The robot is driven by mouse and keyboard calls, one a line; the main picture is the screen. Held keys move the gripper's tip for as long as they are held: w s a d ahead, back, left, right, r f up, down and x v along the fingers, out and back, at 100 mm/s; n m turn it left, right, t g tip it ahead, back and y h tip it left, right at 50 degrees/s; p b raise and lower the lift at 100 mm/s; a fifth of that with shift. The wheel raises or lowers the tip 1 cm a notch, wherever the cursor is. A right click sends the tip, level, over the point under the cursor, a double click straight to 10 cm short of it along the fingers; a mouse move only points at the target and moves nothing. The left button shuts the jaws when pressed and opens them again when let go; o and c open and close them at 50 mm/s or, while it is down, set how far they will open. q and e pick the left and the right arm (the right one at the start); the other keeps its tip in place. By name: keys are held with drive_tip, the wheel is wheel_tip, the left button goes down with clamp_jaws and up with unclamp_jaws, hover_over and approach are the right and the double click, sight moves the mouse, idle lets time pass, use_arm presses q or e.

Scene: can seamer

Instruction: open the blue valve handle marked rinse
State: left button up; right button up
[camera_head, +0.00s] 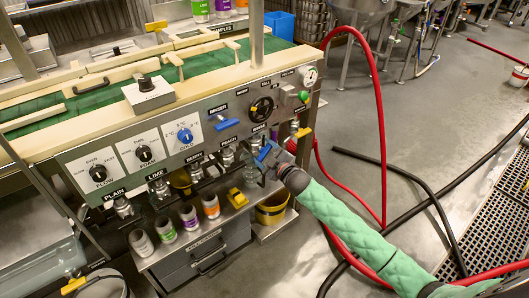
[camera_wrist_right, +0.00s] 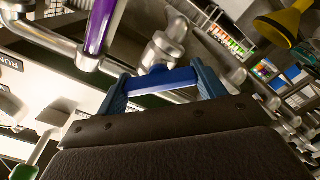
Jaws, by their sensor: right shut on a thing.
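My right gripper (camera_head: 264,155) is at the front of the machine, at the right end of the row of taps under the panel. In the right wrist view its two blue fingers are shut on a blue valve handle (camera_wrist_right: 160,78), which lies across between them. A silver valve body (camera_wrist_right: 163,50) shows just behind the handle. In the head view the gripper mostly hides the handle, and the tag there is too small to read surely. My left gripper is not in view.
Another blue handle (camera_head: 227,123) is on the panel, left of a black handwheel (camera_head: 262,107). A purple handle (camera_wrist_right: 97,28) stands near the gripper in the wrist view. Several cans stand on the grey cabinet (camera_head: 205,254) below. Red hose (camera_head: 382,120) and black hoses cross the floor.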

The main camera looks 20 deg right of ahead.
drive_tip(key=o, duration=1)
drive_tip(key=shift+v, duration=3.85)
